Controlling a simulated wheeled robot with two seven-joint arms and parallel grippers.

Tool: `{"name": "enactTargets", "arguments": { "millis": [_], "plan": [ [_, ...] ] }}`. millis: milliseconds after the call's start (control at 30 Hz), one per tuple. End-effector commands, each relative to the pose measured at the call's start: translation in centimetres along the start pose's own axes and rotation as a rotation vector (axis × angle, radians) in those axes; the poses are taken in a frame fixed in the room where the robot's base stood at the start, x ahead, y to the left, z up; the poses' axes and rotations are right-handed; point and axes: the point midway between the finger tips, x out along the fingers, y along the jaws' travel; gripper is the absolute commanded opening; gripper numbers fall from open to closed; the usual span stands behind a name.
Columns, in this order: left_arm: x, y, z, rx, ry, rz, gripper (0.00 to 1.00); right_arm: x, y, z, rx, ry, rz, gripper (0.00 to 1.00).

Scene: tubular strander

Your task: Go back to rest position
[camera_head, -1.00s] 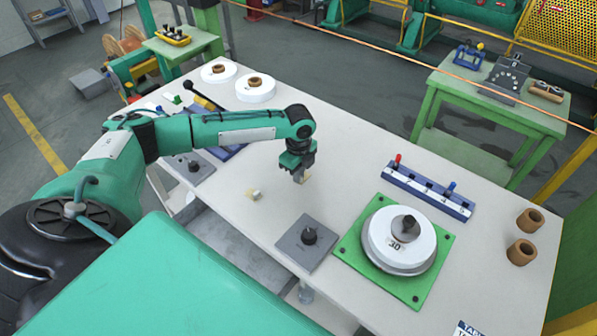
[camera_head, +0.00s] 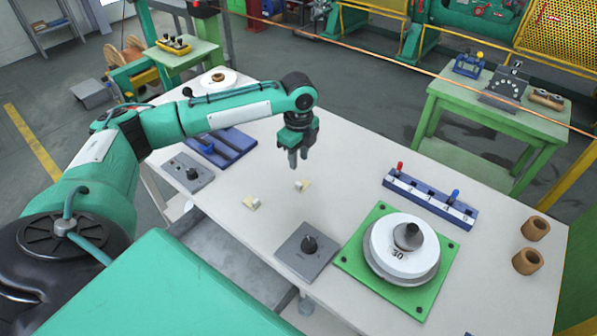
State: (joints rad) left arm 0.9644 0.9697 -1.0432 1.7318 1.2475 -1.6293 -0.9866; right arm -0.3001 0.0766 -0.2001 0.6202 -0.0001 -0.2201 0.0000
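My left arm reaches in from the left over the white table (camera_head: 350,160). My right gripper is not in view.
A grey plate with a black knob (camera_head: 308,247), a green plate (camera_head: 375,290) bearing a white disc (camera_head: 390,250), a blue block (camera_head: 430,198) and two brown rings (camera_head: 535,228) stand on the table. A blue tray (camera_head: 232,145) lies under my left arm.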

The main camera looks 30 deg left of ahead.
Motion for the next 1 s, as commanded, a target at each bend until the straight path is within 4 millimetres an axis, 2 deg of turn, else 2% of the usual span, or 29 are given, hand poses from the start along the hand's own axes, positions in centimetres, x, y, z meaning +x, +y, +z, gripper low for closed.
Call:
{"name": "enactTargets", "arguments": {
  "millis": [100,233,767,867,1000],
  "plan": [
    [-1.4,-0.1,0.0,0.0,-0.001,-0.002,0.31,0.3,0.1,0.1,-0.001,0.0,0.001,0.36],
    [-2.2,0.0,0.0,0.0,0.0,0.0,0.31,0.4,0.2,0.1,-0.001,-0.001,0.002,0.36],
    [-2.3,0.0,0.0,-0.001,0.0,0.0,0.31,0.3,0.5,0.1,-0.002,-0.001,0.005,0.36],
    [-3.0,0.0,0.0,-0.001,0.0,0.0,0.31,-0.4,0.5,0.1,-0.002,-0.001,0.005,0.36],
    [-5.6,0.0,0.0,-0.001,0.0,0.0,0.31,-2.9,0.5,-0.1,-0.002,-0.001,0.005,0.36]
  ]
}}
